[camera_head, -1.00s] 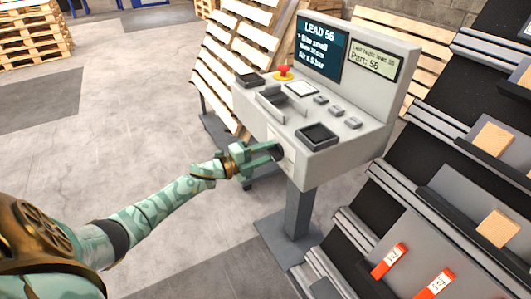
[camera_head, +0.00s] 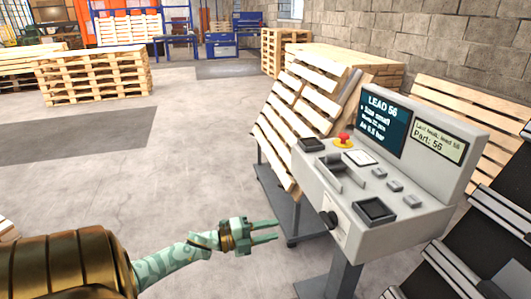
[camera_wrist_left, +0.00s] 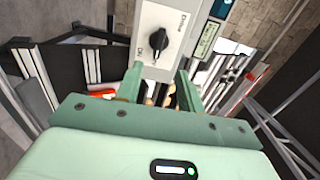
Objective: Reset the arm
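My left gripper (camera_head: 266,231) is open and empty, fingers pointing right toward the console (camera_head: 400,208). A gap separates it from the black knob (camera_head: 330,219) on the console's front left face. In the left wrist view, the black knob (camera_wrist_left: 158,41) sits on a pale plate with small labels, beyond and between the two spread fingertips (camera_wrist_left: 158,80). The console carries a dark screen (camera_head: 383,124) reading LEAD 56, a smaller screen (camera_head: 438,142) reading Part: 56, and a red button (camera_head: 344,139). My right gripper is not in view.
Slatted pallets (camera_head: 290,125) lean on a stand behind the console. More pallets (camera_head: 95,72) are stacked at the back left. A sloped dark rack (camera_head: 480,240) stands at the right. The grey floor left of the console is clear.

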